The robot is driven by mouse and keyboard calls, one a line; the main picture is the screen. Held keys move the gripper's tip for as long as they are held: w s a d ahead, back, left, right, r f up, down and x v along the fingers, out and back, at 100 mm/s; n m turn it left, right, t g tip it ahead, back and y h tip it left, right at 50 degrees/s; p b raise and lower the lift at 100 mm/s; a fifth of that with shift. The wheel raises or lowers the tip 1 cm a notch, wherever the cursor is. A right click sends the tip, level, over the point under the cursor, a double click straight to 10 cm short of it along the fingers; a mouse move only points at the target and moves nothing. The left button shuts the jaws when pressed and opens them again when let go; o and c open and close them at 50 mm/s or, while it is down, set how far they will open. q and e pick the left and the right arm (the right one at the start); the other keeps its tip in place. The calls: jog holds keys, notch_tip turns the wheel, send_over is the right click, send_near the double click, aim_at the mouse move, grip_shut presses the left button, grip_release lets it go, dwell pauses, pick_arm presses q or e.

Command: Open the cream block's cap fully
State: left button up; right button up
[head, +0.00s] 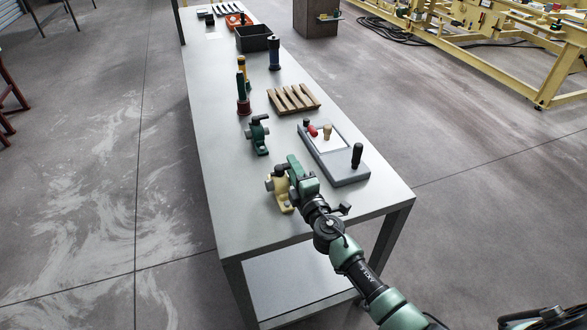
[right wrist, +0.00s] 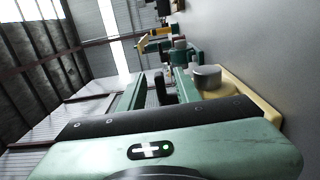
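The cream block (head: 284,203) stands near the table's front left edge, with a grey round knob (head: 269,185) at its left side. In the right wrist view the cream block (right wrist: 243,93) lies along the right, with a grey cylinder (right wrist: 207,77) in front of it. My right gripper (head: 292,165) is over and beside the block and hides part of it, including most of its cap. In the right wrist view its two green fingers (right wrist: 159,92) stand apart with a gap between them. I cannot tell whether they touch the cap. My left gripper is not in view.
A green block (head: 259,134) with a dark handle stands just behind. A grey tray (head: 346,172) with knobs is to the right. A slatted wooden rack (head: 293,98), upright tools (head: 243,96) and a black bin (head: 257,38) are farther back. The table's front edge is close.

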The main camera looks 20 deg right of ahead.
grip_shut()
dwell(1.4)
